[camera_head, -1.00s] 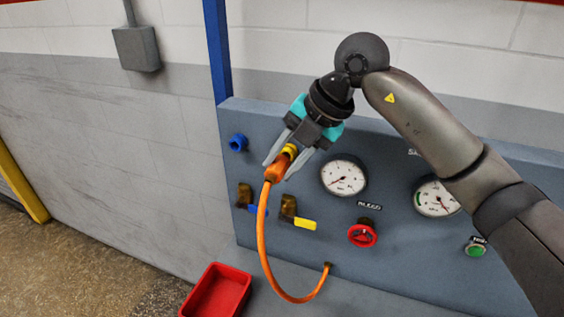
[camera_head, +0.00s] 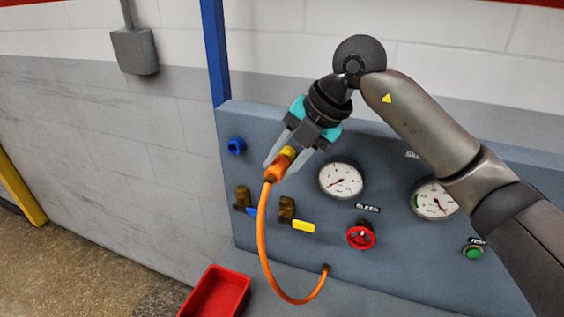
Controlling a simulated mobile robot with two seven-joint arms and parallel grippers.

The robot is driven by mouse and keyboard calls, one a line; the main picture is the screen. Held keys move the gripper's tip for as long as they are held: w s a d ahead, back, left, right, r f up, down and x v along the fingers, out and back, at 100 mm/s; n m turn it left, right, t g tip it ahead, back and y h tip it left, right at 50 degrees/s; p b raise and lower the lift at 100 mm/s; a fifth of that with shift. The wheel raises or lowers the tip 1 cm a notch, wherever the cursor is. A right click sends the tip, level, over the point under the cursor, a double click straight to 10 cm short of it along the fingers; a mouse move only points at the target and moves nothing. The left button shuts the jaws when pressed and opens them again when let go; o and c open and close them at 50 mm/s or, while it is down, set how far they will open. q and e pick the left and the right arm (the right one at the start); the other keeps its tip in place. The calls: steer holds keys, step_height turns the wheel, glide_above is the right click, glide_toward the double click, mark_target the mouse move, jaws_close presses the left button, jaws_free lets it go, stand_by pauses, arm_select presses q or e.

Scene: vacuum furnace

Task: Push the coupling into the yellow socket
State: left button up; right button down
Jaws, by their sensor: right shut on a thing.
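My right gripper (camera_head: 281,158) is shut on the orange coupling (camera_head: 276,171) at the end of an orange hose (camera_head: 261,232). A yellow part (camera_head: 289,152) shows between the fingers, directly at the coupling's upper end. I cannot tell whether it is the yellow socket or part of the coupling, nor whether the two are joined. A blue socket (camera_head: 236,146) sticks out of the grey panel (camera_head: 400,260) to the left of the gripper. The hose hangs down in a loop and runs to the panel's lower part. My left gripper is not in view.
Below the gripper are a valve with a blue lever (camera_head: 250,208) and one with a yellow lever (camera_head: 303,226). Gauges (camera_head: 341,180), a red handwheel (camera_head: 361,237) and a green button (camera_head: 473,251) lie to the right. A red bin (camera_head: 217,293) stands below.

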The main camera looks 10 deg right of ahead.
steer(key=shift+w+d, duration=0.25)
steer(key=shift+w, duration=0.15)
stand_by(0.5)
steer(key=shift+c, duration=2.2)
jaws_free()
steer(key=shift+r, duration=0.1)
steer(key=v, duration=1.5)
